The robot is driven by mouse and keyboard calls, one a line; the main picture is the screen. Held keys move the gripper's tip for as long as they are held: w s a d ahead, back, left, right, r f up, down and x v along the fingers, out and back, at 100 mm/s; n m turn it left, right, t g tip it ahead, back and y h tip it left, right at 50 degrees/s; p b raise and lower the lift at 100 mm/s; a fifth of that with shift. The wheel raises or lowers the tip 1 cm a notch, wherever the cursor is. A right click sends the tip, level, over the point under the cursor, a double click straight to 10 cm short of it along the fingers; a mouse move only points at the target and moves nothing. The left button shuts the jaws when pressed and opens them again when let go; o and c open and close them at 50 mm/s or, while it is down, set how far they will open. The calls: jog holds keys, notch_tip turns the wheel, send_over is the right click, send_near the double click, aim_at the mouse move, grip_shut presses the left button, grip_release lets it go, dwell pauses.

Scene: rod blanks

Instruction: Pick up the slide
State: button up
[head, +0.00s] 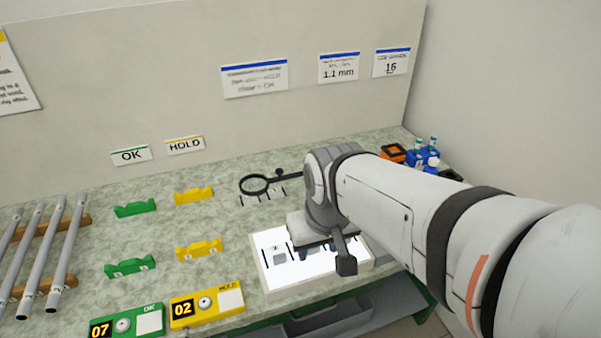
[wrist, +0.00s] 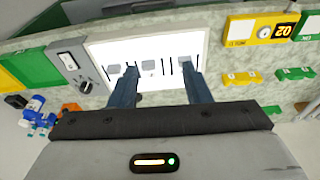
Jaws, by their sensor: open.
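A bright white light panel (head: 268,284) lies on the bench below my gripper, and it also shows in the wrist view (wrist: 150,41). Small grey slide-like pieces lie on it, separated by short black lines. In the wrist view one piece (wrist: 148,68) sits between my fingers, and another (wrist: 114,72) is to the left. A further piece is partly covered by the right finger. Which one is the slide I cannot tell. My gripper (wrist: 161,70) is open, its blue-grey fingers apart over the panel. I see no contact; the height above the panel is unclear.
A magnifier (head: 254,185) stands behind the panel. Yellow (head: 199,248) and green (head: 130,266) holders stand to the left, with the 02 (head: 207,305) and 07 (head: 128,325) blocks in front. Metal rods (head: 40,258) lie at far left. Blue racks (head: 422,160) stand at the right.

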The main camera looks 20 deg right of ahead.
jog(key=shift+o, duration=0.7)
jog(key=shift+w+d+r, duration=0.1)
jog(key=shift+w+d, duration=0.1)
jog(key=shift+w, duration=0.2)
jog(key=shift+o, duration=0.3)
jog(key=w+d+f+g+p, duration=0.1)
jog(key=w+d+p, duration=0.3)
jog(key=w, duration=0.3)
jog(key=shift+w+d+f+g, duration=0.2)
jog(key=shift+d+f+g, duration=0.15)
jog(key=shift+d, duration=0.45)
jog(key=shift+g, duration=0.45)
jog(key=w+d+f, duration=0.1)
jog(key=d, duration=0.1)
jog(key=w+d+f+p, duration=0.1)
jog(key=f, duration=0.1)
jog(key=w+d+f+p, duration=0.1)
jog(key=d, duration=0.1)
jog(key=shift+w+d+f, duration=0.25)
jog(key=shift+w+d, duration=0.1)
jog(key=shift+w+d+f+n, duration=0.1)
jog(key=shift+d+f+n, duration=0.1)
jog(key=shift+f+n, duration=0.1)
jog(key=shift+w+a+f+p, duration=0.1)
jog(key=shift+f+p, duration=0.2)
jog(key=shift+f, duration=1.7)
jog(key=shift+w+a+f+p, duration=0.1)
jog(key=shift+f+p, duration=0.15)
jog(key=shift+f, duration=1.7)
jog(key=shift+c, duration=0.4)
